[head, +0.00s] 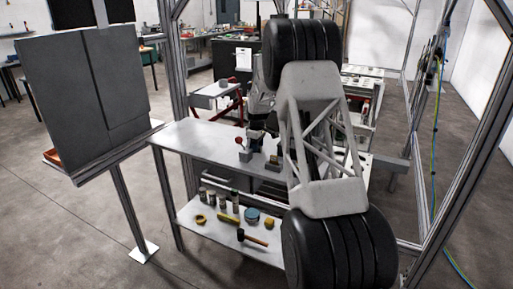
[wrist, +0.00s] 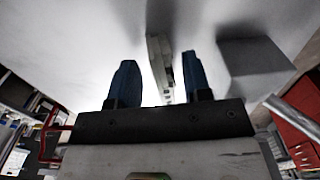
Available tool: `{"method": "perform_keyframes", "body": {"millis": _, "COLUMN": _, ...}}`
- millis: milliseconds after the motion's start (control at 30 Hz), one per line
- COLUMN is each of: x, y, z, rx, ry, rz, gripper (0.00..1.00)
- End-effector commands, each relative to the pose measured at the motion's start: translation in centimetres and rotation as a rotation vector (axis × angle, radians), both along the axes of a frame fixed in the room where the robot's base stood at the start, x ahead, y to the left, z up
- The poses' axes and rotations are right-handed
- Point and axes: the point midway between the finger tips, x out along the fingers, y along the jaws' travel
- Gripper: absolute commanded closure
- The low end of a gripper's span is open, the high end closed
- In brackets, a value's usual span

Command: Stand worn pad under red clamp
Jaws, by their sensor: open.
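My gripper (wrist: 157,70) is open in the wrist view, its two blue fingers apart. A narrow pale piece with a dark edge (wrist: 159,58) shows between and beyond the fingers; I cannot tell whether it is the worn pad. In the head view my gripper (head: 257,134) is small and dark, low over the white tabletop. A small grey block with a dark upright and a touch of red (head: 244,153) stands left of it. A small dark and brownish block (head: 273,163) stands right of it. I cannot make out the red clamp or the worn pad for certain.
A plain grey block (wrist: 256,66) is right of the fingers in the wrist view. The white tabletop (head: 190,136) is clear at its left. My large arm link hides its right part. The lower shelf (head: 205,232) holds tape, jars and a mallet (head: 251,237).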

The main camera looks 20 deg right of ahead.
Motion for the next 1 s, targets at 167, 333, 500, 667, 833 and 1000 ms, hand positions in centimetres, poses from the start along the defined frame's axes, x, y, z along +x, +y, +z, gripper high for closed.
{"method": "perform_keyframes", "body": {"millis": 167, "x": 0.0, "y": 0.0, "z": 1.5, "rx": -0.001, "ry": -0.002, "rz": 0.000, "gripper": 0.55}}
{"method": "perform_keyframes", "body": {"millis": 333, "x": 0.0, "y": 0.0, "z": 3.9, "rx": -0.001, "ry": -0.004, "rz": 0.000, "gripper": 0.55}}
{"method": "perform_keyframes", "body": {"millis": 500, "x": 0.1, "y": 0.0, "z": 6.7, "rx": -0.001, "ry": -0.004, "rz": 0.000, "gripper": 0.55}}
{"method": "perform_keyframes", "body": {"millis": 667, "x": 0.0, "y": 0.0, "z": 9.0, "rx": -0.001, "ry": -0.002, "rz": 0.000, "gripper": 0.55}}
{"method": "perform_keyframes", "body": {"millis": 833, "x": 0.0, "y": 0.0, "z": 10.9, "rx": 0.000, "ry": -0.001, "rz": 0.000, "gripper": 0.55}}
{"method": "perform_keyframes", "body": {"millis": 1000, "x": 0.0, "y": 0.0, "z": 11.7, "rx": 0.000, "ry": 0.000, "rz": 0.000, "gripper": 0.55}}
